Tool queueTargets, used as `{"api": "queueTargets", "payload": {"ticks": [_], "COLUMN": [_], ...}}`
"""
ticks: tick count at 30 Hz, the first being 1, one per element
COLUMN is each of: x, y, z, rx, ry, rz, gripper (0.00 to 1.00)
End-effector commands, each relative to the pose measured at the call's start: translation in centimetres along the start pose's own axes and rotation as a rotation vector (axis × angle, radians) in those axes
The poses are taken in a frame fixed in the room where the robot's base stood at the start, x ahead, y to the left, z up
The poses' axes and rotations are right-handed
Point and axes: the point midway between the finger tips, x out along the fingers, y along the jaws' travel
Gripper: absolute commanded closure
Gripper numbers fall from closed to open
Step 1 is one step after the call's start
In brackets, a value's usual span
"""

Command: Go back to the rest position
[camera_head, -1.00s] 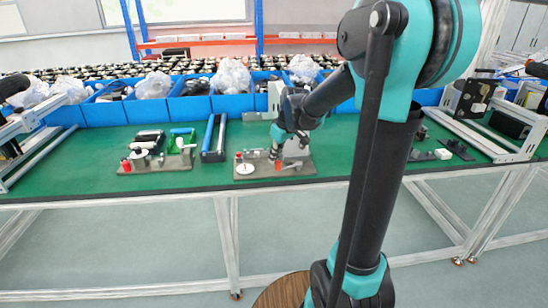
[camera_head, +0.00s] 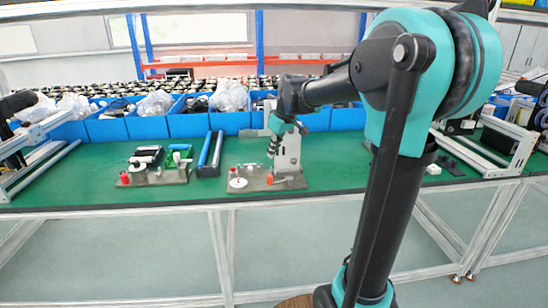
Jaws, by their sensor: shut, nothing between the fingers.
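My gripper (camera_head: 273,148) is at the end of my teal and black arm, pointing down above the right-hand fixture plate (camera_head: 254,181) on the green table. It is shut and empty, and small in this view. The plate carries a white disc (camera_head: 238,183), a red-orange knob (camera_head: 270,179) and a pale upright block (camera_head: 288,153) just right of my gripper. The gripper looks apart from the plate, though the exact gap is hard to tell.
A second fixture plate (camera_head: 155,178) with a red knob (camera_head: 125,178) stands to the left. A blue-railed rack (camera_head: 210,155) stands between the plates. Blue bins (camera_head: 148,127) line the table's back. Metal frames stand at both ends. The green table (camera_head: 70,187) is bare at front left.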

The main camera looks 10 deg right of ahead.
Motion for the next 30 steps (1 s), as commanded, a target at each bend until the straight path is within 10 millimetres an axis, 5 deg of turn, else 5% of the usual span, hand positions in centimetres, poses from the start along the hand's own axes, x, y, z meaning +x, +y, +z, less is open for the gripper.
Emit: {"api": "queueTargets", "payload": {"ticks": [7,11,24,30], "x": [0.1,0.8,8.4,9.9], "y": [0.0,-0.4,-7.1,-9.0], "z": [0.1,2.4,25.6,30.4], "rx": [0.002,0.049,0.549,0.654], "ry": [0.0,-0.002,0.017,0.03], "rz": [0.001,0.019,0.2,0.238], "gripper": [1.0,1.0,1.0,1.0]}}
